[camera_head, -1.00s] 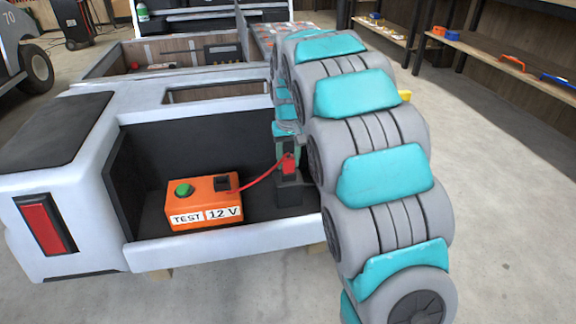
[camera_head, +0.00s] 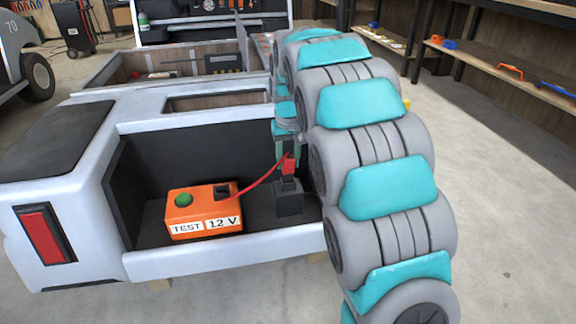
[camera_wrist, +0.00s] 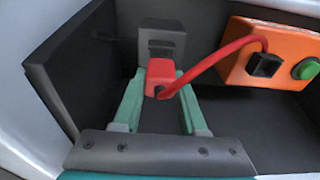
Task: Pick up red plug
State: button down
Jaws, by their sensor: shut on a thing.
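The red plug (camera_head: 288,164) is between the fingers of my gripper (camera_head: 287,155), above a dark post (camera_head: 288,203) in the open bay of the white vehicle. In the wrist view the red plug (camera_wrist: 160,77) sits between the two green fingers of my gripper (camera_wrist: 160,82), which are shut on it. A red cable (camera_head: 255,185) runs from the plug to an orange test box (camera_head: 204,223) marked "TEST 12 V". The plug's underside is hidden in the wrist view.
The orange box with its green button (camera_head: 183,200) stands left of the post. Bay walls (camera_head: 120,190) and the white front edge (camera_head: 210,259) enclose the space. Shelves (camera_head: 510,65) stand far right, with clear floor (camera_head: 500,180) before them.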

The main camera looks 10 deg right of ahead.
jog(key=shift+s+a+r, duration=0.1)
jog(key=shift+s+r, duration=0.3)
jog(key=shift+s, duration=0.45)
jog(key=s+a+r, duration=0.1)
jog(key=s, duration=1.3)
jog(key=shift+s, duration=0.15)
jog(key=shift+a+r, duration=0.1)
jog(key=shift+a, duration=0.05)
